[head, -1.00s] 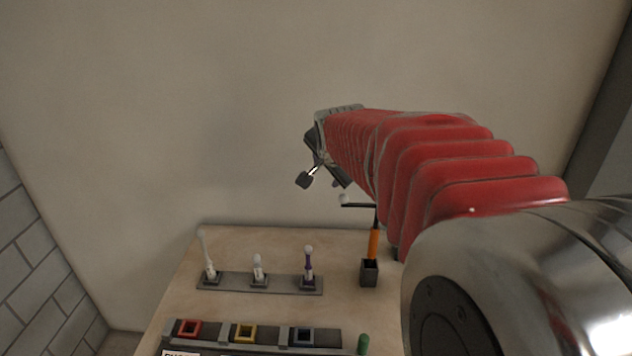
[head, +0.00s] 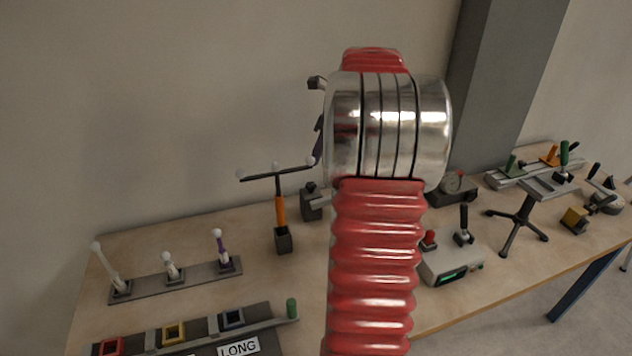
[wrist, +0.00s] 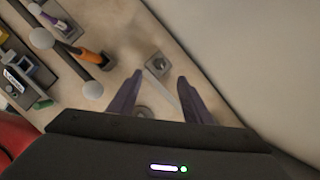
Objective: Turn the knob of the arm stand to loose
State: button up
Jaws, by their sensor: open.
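A dark grey block with a short upright and a pale bar (head: 312,203) stands near the back of the bench and looks like the arm stand. My red arm hides the bar's right end. In the wrist view, a grey block with a pale bar (wrist: 157,65) lies beyond and between my fingers. A round grey part (wrist: 143,112) shows near the left finger's base; I cannot tell whether it is the knob. My gripper (wrist: 160,77) is open and empty above the bench. In the head view it is mostly hidden behind my wrist.
An orange post with a ball-ended crossbar (head: 280,212) stands close to the left. A lever strip (head: 175,280) is further left. A grey control box (head: 450,262), a dial gauge (head: 452,183) and a tripod stand (head: 520,215) are to the right. The wall rises behind the bench.

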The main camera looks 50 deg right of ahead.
aim_at(311, 184)
jog(key=shift+s+d+f+m, duration=0.1)
jog(key=shift+s+d+m, duration=0.45)
jog(key=shift+m, duration=0.05)
jog(key=shift+w+f, duration=0.1)
jog(key=x, duration=1.3)
jog(key=shift+w+a+f, duration=0.15)
jog(key=shift+a+f, duration=0.1)
jog(key=shift+a, duration=0.05)
jog(key=shift+c, duration=0.4)
